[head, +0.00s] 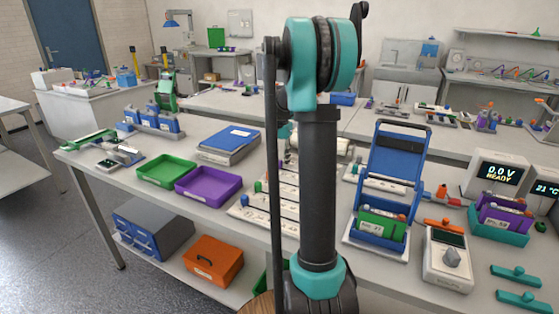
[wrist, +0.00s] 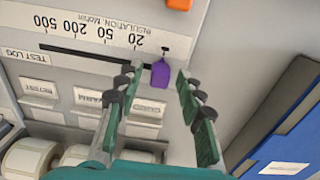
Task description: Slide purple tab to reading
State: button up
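The purple tab (wrist: 160,74) shows in the wrist view at the right end of a dark slot (wrist: 95,57) in a pale panel. An upside-down printed scale (wrist: 95,30), marked insulation, MOhm, runs beside the slot, with 20 towards the right and 500 towards the left. The tab is near the 20 end. My gripper (wrist: 160,69) is open, with one green finger on each side of the tab. The left fingertip looks close to the tab; a gap shows on the right. I cannot tell contact. In the head view my arm hides the gripper and tab.
In the wrist view, a blue binder (wrist: 290,125) lies at the right, an orange object (wrist: 179,4) at the top, and paper rolls (wrist: 28,158) at lower left. The head view shows a green tray (head: 166,171), a purple tray (head: 208,186) and a blue-framed fixture (head: 397,150) on the bench.

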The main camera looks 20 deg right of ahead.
grip_shut()
jog(key=s+d, duration=0.5)
dwell(0.3)
jog(key=shift+o, duration=0.9)
grip_release()
jog(key=shift+r, duration=0.1)
notch_tip(320, 180, up, 12)
